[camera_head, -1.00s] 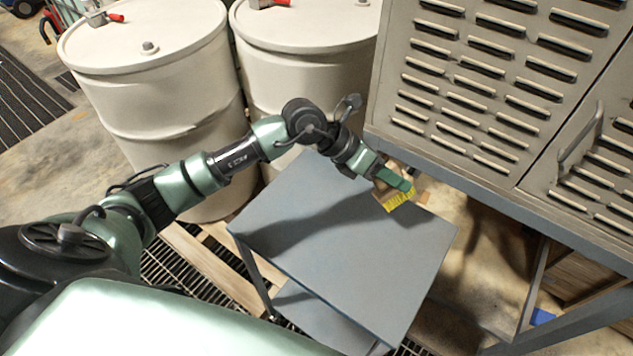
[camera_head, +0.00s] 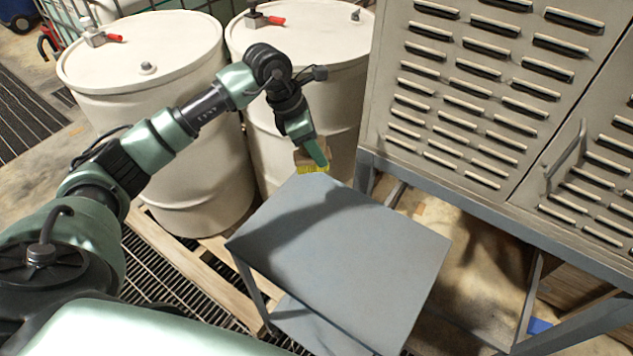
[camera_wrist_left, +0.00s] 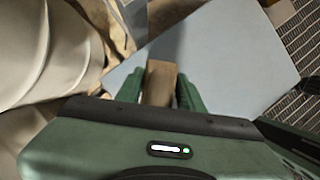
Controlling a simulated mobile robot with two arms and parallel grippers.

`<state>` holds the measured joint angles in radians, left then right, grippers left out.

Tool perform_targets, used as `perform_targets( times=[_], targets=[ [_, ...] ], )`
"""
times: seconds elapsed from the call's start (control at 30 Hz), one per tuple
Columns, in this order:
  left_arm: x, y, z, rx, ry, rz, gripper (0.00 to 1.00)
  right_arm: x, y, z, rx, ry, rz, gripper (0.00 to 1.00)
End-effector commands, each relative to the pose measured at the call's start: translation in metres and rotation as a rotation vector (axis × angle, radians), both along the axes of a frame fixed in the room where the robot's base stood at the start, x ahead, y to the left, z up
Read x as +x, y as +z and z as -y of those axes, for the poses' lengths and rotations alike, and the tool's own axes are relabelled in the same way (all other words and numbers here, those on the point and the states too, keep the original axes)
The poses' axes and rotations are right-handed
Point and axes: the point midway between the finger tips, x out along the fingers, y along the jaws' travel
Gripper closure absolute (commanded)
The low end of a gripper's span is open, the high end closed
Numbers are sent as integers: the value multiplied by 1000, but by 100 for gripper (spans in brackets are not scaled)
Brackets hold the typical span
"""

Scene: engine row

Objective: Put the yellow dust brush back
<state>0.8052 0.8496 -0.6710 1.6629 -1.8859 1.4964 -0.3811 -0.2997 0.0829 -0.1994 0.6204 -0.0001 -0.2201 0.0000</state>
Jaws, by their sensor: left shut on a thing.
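The yellow dust brush (camera_head: 312,168) has yellow bristles and a tan wooden block. My left gripper (camera_head: 314,155) is shut on it and holds it above the far corner of a grey-blue table (camera_head: 345,245), bristles toward the table. I cannot tell whether the bristles touch the top. In the left wrist view, the brush's wooden block (camera_wrist_left: 160,84) sits between the two green fingers of the left gripper (camera_wrist_left: 159,92), and the bristles are hidden there. My right gripper is not in view.
Two cream drums (camera_head: 145,60) (camera_head: 300,50) stand behind the table on a wooden pallet (camera_head: 205,270). A grey louvred cabinet (camera_head: 480,100) on a steel frame stands at the right. The tabletop is otherwise bare.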

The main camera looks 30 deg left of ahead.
Motion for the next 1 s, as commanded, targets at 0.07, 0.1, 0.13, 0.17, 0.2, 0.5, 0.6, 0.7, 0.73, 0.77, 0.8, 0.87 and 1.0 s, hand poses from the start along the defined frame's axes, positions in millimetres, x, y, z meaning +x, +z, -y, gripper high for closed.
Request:
perform_targets(
  times=[0.07, 0.1, 0.13, 0.17, 0.2, 0.5, 0.6, 0.7, 0.73, 0.77, 0.8, 0.87, 1.0],
  targets=[
    [-2, -20, 1, -2, 0, -7, 95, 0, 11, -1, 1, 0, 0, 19],
    [-2, -31, 1, -3, -1, -7, 95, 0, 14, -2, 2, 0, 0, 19],
    [-2, -38, 1, -2, 0, -6, 95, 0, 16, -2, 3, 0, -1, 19],
    [-2, -45, 1, -2, 1, -6, 95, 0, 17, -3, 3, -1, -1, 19],
    [-1, -53, 1, -3, 0, -4, 95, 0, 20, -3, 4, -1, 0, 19],
    [0, -87, 1, -2, 0, -1, 95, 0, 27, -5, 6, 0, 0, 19],
    [-1, -103, 1, -3, 2, -3, 95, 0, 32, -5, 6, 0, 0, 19],
    [0, -117, 1, -3, 1, -1, 95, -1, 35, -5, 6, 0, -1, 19],
    [0, -119, 1, -3, 1, 0, 95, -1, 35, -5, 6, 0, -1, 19],
    [0, -121, 1, -2, 1, 1, 95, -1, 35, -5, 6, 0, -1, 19],
    [0, -123, 1, -1, 0, 2, 95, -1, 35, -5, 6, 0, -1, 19],
    [0, -123, 1, -1, -1, 2, 95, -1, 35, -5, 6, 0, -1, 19],
    [0, -123, 1, -1, -1, 2, 95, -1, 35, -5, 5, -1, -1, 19]
  ],
)
